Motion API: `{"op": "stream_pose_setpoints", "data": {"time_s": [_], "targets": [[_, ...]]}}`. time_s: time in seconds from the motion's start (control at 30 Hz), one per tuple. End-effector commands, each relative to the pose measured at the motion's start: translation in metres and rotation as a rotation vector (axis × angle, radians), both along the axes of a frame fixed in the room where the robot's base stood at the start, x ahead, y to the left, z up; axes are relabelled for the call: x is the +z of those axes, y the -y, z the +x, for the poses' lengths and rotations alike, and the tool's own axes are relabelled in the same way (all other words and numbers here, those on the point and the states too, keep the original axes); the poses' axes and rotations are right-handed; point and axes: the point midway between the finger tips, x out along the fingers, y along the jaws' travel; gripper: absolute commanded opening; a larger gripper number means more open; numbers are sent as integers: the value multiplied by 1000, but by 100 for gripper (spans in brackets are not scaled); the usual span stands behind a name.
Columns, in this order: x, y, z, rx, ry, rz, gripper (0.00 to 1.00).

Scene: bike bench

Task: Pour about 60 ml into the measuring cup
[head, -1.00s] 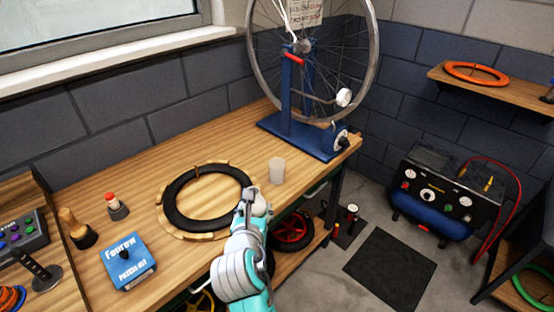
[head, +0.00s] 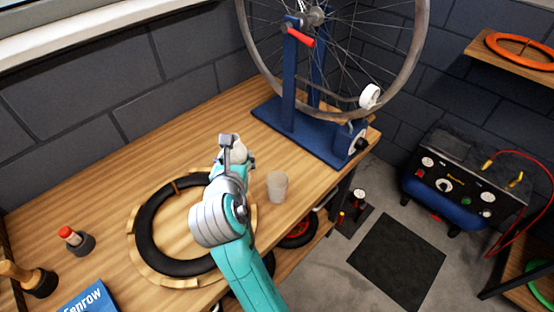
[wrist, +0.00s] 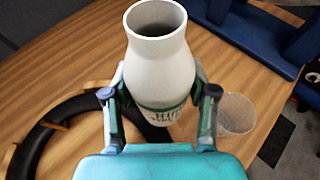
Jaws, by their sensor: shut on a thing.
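My gripper (wrist: 158,108) is shut on a white bottle (wrist: 157,70) with a green band and lettering, seen in the wrist view. The bottle's open mouth faces the camera; what is inside is too dark to tell. In the head view only a small pale part of the bottle (head: 238,148) shows by my gripper (head: 235,158), above the bench. The measuring cup (head: 277,186), a clear, pale cup, stands upright on the bench just right of my gripper. It also shows in the wrist view (wrist: 236,114), right of the bottle and apart from it.
A black tyre on a wooden ring (head: 150,258) lies left of my arm. A blue wheel stand (head: 290,125) holds a bicycle wheel behind the cup. A red-capped small bottle (head: 75,240) and a blue box (head: 88,300) are at left. The bench's right edge is close to the cup.

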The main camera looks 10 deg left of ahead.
Motion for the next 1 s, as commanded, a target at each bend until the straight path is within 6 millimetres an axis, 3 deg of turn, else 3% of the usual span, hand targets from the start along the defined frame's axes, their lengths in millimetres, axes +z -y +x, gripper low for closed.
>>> {"op": "stream_pose_setpoints", "data": {"time_s": [0.57, 1.0], "targets": [[-1, 1, -1, -1, 3, 15, 14], [-12, 9, -2, -1, 31, 213, 14]]}}
